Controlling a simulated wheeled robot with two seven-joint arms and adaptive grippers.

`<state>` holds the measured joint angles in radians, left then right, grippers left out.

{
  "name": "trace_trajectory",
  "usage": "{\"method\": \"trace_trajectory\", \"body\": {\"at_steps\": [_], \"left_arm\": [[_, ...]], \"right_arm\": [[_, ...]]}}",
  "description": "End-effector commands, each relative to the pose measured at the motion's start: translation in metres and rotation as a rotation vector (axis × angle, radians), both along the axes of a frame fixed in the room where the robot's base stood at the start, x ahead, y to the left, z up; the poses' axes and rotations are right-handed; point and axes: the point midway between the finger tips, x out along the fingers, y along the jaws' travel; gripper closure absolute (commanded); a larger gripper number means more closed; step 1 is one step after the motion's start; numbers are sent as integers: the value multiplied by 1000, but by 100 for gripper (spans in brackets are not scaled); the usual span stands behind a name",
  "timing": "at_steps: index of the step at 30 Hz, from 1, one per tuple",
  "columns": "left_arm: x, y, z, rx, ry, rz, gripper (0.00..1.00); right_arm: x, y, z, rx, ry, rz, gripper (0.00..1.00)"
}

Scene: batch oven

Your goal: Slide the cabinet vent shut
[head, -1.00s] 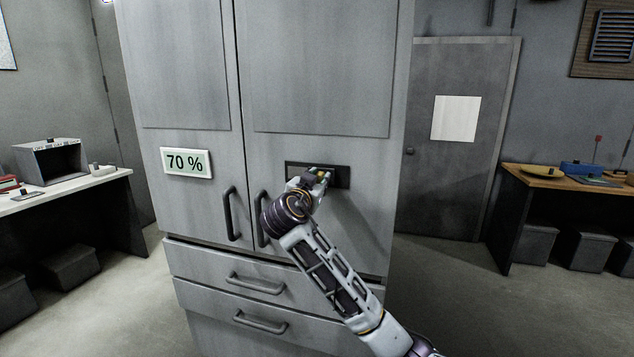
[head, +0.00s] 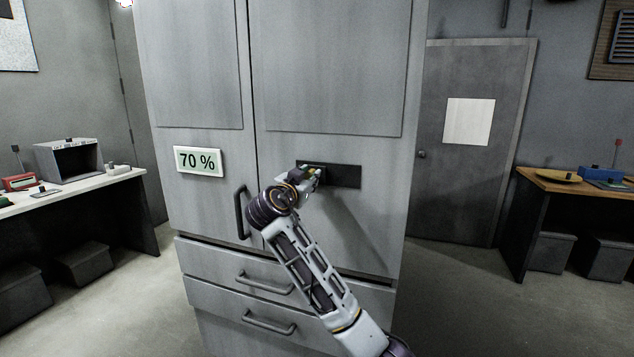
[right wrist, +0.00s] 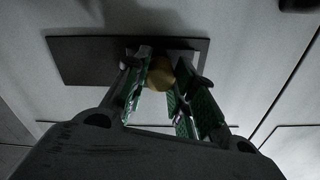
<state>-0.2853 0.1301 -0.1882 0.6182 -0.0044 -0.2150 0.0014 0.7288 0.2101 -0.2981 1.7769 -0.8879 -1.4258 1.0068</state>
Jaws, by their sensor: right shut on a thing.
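The cabinet vent (head: 342,177) is a dark, wide rectangular strip in the front of the tall grey cabinet. In the right wrist view the dark strip (right wrist: 105,61) has a lighter grey piece (right wrist: 187,46) at its right end. A rounded brass-coloured knob (right wrist: 161,76) sits near that end, between my right fingers. My right gripper (head: 312,177) is at the left end of the vent in the head view, shut on the knob. The gripper hides part of the vent's left end there. My left gripper is not in view.
A white-topped bench stands left, a wooden-topped bench (head: 570,182) right. Floor is clear between cabinet and right bench.

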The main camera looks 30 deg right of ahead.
Motion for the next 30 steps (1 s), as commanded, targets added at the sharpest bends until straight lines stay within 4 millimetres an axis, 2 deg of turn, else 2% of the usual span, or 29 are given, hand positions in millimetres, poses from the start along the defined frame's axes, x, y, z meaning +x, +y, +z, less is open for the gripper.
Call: {"method": "trace_trajectory", "body": {"at_steps": [3, 8, 16, 17, 21, 22, 27, 30], "left_arm": [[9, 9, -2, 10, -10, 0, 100], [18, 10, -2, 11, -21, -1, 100], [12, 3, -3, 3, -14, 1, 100], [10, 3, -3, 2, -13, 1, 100], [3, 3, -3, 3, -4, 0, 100], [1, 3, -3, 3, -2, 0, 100], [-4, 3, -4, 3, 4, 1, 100], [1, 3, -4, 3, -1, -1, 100]], "right_arm": [[8, 8, -1, 0, 1, 2, 100], [13, 12, 0, -1, 1, 4, 100], [13, 13, 1, -2, 1, 6, 100], [13, 13, 1, -2, 1, 6, 72], [13, 13, 1, -2, 1, 6, 54], [13, 13, 1, -2, 1, 5, 51], [12, 12, 0, -1, 0, 3, 51], [12, 12, 0, -1, 0, 3, 51]]}}
